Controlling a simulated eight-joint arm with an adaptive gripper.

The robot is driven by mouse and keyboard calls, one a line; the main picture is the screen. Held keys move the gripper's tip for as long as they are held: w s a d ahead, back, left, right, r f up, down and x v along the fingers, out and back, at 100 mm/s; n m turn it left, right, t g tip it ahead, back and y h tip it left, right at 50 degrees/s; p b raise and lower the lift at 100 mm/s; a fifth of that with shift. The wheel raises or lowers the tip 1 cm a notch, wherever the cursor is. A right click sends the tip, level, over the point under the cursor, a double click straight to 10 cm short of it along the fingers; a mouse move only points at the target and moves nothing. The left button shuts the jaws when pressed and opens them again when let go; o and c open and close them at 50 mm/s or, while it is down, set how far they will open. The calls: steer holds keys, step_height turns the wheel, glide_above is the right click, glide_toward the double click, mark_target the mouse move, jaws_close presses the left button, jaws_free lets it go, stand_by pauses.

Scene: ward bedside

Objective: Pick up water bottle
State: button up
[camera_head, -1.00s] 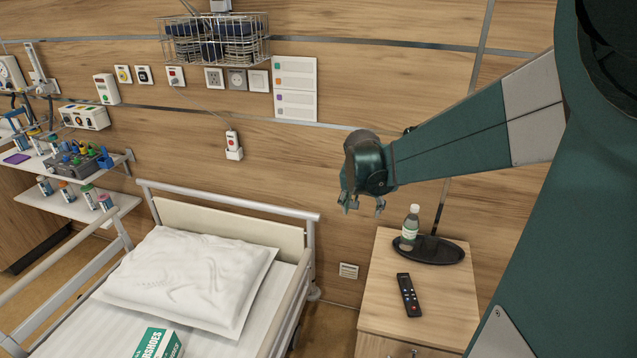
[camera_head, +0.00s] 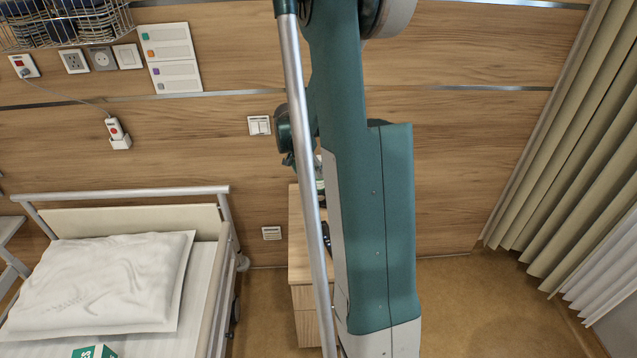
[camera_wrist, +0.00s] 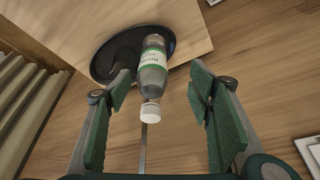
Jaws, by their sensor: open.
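The water bottle (camera_wrist: 153,72) is clear with a white cap and a green and white label. In the wrist view it stands on a black oval tray (camera_wrist: 109,63) with its cap toward me. My gripper (camera_wrist: 161,92) is open, with one green-padded finger on each side of the bottle's line and a gap to both; whether the bottle is at finger depth I cannot tell. In the head view my arm covers most of the gripper and nearly all of the bottle.
The wooden bedside cabinet (camera_head: 299,235) is largely hidden behind my arm, with a dark remote on top partly showing. The bed with a pillow (camera_head: 103,282) is at the left. A curtain (camera_head: 575,150) hangs at the right. Floor at the right of the cabinet is clear.

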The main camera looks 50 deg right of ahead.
mark_target(315, 176)
steer(key=shift+m, duration=0.4)
steer(key=shift+s+d+f, duration=0.2)
steer(key=shift+d+f, duration=0.5)
steer(key=shift+d, duration=0.15)
steer(key=shift+s+d+f, duration=0.15)
steer(key=shift+d+f, duration=0.55)
steer(key=shift+d, duration=0.1)
steer(key=shift+x, duration=1.25)
steer(key=shift+f, duration=0.15)
steer(key=shift+b+x, duration=0.85)
steer(key=shift+x, duration=1.6)
